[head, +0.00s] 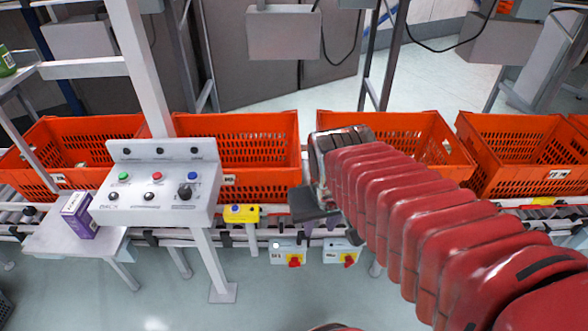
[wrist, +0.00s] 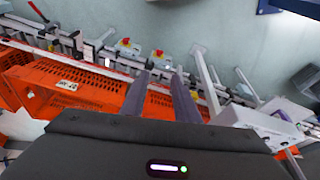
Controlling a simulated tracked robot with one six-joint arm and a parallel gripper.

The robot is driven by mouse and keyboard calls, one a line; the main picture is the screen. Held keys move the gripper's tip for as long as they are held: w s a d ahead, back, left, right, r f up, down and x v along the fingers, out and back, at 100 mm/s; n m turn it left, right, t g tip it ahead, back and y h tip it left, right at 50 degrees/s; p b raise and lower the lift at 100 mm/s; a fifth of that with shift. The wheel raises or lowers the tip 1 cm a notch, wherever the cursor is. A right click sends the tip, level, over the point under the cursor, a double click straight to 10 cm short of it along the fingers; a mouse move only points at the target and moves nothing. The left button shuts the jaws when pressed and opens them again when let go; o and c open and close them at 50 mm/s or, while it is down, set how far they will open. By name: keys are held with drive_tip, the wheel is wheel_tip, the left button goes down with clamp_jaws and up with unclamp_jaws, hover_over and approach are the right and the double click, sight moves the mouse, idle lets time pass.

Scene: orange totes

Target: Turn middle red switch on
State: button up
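A control panel (head: 140,205) on a post carries a red button (head: 157,176) between a green and a blue one. Which red control counts as the middle switch, I cannot tell. My gripper (wrist: 160,75) has its two dark fingers apart, with nothing between them. In the head view it is above the conveyor's front edge, partly hidden by my arm.
Orange totes (head: 245,185) line the conveyor behind. A yellow box with a blue button (head: 241,213) is right of the panel. A purple carton (head: 78,214) stands on a small table (head: 55,240) at left. The floor in front is mostly clear.

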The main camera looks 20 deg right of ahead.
drive_tip(key=s+a+r+n+t+y, duration=0.1)
drive_tip(key=a+r+n+t, duration=0.1)
drive_tip(key=a+r, duration=0.3)
drive_tip(key=a, duration=0.2)
drive_tip(key=shift+s+a+n, duration=0.15)
drive_tip(key=shift+a+n, duration=0.15)
drive_tip(key=shift+a, duration=0.1)
drive_tip(key=shift+o, duration=0.4)
drive_tip(key=shift+r, duration=0.1)
